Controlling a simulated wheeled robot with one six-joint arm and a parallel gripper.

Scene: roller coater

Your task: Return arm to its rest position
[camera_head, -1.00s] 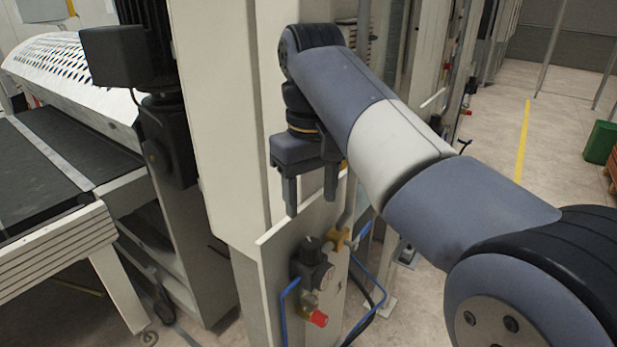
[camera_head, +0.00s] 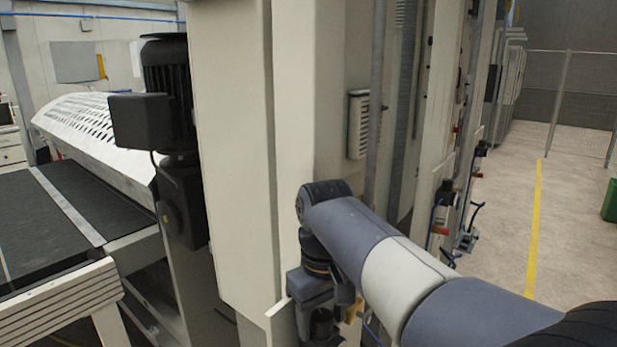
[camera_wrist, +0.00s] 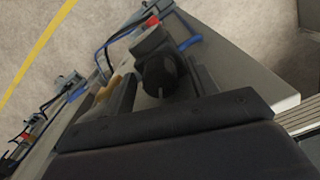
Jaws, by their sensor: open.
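My arm reaches across the right half of the head view, with my gripper (camera_head: 324,316) at its end pointing down. The gripper is beside the light grey column of the roller coater (camera_head: 234,150), and its fingers are apart with nothing held. A black-knobbed regulator (camera_head: 322,328) shows low behind the fingers in the head view. In the wrist view the dark fingers of my gripper (camera_wrist: 165,85) frame the black knob (camera_wrist: 160,72). I cannot tell how far the fingers are from it.
A dark conveyor bed (camera_head: 90,205) and a black motor (camera_head: 168,95) are at the left. More valves with hoses (camera_head: 440,220) are on the machine behind my arm. Open floor with a yellow line (camera_head: 535,220) lies at the right, with a green bin (camera_head: 610,202) at the edge.

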